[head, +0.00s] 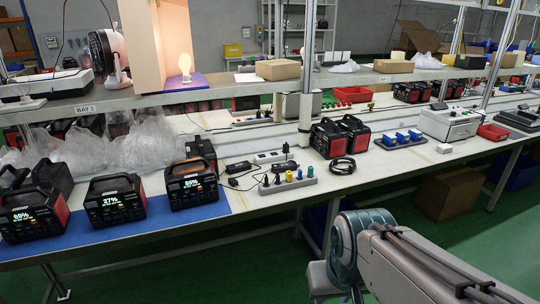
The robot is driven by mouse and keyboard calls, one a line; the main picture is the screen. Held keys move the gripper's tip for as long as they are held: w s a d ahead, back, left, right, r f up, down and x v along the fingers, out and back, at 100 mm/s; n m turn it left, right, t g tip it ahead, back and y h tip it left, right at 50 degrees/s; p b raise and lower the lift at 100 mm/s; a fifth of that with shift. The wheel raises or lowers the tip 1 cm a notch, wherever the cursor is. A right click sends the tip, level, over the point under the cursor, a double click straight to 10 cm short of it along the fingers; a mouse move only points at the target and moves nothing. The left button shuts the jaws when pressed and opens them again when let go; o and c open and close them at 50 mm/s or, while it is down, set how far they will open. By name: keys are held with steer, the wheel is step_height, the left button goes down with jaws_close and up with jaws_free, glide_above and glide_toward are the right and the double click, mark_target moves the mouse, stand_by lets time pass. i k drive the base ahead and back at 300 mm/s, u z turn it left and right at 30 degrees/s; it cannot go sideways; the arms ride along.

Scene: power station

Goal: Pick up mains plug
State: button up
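A white power strip (270,157) lies on the workbench left of the bench post. A small dark upright piece (286,148) stands at its right end and looks like a mains plug, but it is too small to be sure. A black adapter-like block (238,168) with a cable lies just left of the strip. A grey strip (288,182) in front holds several coloured upright pieces, which could be plugs or knobs. My arm enters from the lower right, below and in front of the bench edge, apart from these things. My gripper's fingers cannot be made out.
Power stations with lit screens (117,200) stand on a blue mat at left. Two more power stations (340,135) and a black cable coil (342,166) lie to the right. A shelf (225,91) overhangs the bench. The bench front (385,172) has bare room.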

mark_target(233, 181)
steer(key=u, duration=0.3)
steer(key=i, duration=2)
steer(key=z, duration=0.35)
